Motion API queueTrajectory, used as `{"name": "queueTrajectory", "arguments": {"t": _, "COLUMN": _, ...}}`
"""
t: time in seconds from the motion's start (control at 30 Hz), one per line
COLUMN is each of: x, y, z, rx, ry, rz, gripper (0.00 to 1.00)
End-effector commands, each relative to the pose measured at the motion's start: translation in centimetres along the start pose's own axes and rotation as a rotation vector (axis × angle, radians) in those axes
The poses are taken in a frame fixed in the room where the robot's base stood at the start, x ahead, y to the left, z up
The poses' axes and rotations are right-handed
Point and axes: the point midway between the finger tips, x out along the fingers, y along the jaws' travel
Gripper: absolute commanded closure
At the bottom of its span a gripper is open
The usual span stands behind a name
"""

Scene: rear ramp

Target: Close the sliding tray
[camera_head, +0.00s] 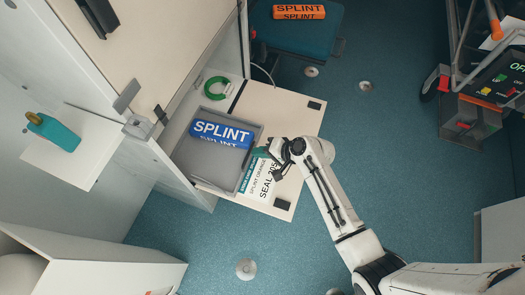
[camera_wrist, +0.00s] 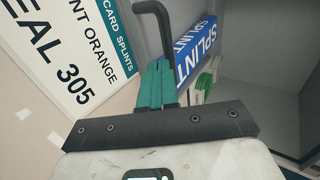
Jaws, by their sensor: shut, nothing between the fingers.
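The sliding tray (camera_head: 272,110) is a white board standing out of the cabinet at the left, over the blue floor. On it are a grey bin (camera_head: 206,181) with a blue SPLINT roll (camera_head: 222,133), a green ring (camera_head: 217,88) and a SEAL 305 card (camera_head: 268,183). My gripper (camera_head: 263,153) is over the tray, beside the bin's right side and by the card. In the wrist view its teal fingers (camera_wrist: 156,84) are together, with a dark hooked bar (camera_wrist: 155,22) beyond them. Whether the gripper touches the tray, I cannot tell.
A blue seat-like block (camera_head: 300,35) with an orange SPLINT roll (camera_head: 299,12) stands at the top. Floor below the tray is open.

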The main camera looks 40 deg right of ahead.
Motion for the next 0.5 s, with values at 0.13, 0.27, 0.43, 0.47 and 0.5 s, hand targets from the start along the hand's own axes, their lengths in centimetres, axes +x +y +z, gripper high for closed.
{"name": "queueTrajectory", "arguments": {"t": 0.13, "x": 2.0, "y": -1.5, "z": 0.1, "rx": -0.005, "ry": -0.004, "rz": -0.003, "gripper": 1.0}}
{"name": "queueTrajectory", "arguments": {"t": 0.27, "x": 4.4, "y": -3.3, "z": 0.0, "rx": -0.006, "ry": -0.002, "rz": -0.004, "gripper": 1.0}}
{"name": "queueTrajectory", "arguments": {"t": 0.43, "x": 7.9, "y": -5.8, "z": 0.1, "rx": -0.006, "ry": -0.002, "rz": -0.004, "gripper": 1.0}}
{"name": "queueTrajectory", "arguments": {"t": 0.47, "x": 8.5, "y": -6.2, "z": 0.0, "rx": -0.006, "ry": -0.002, "rz": -0.003, "gripper": 1.0}}
{"name": "queueTrajectory", "arguments": {"t": 0.5, "x": 9.3, "y": -6.8, "z": 0.1, "rx": -0.006, "ry": -0.002, "rz": -0.003, "gripper": 1.0}}
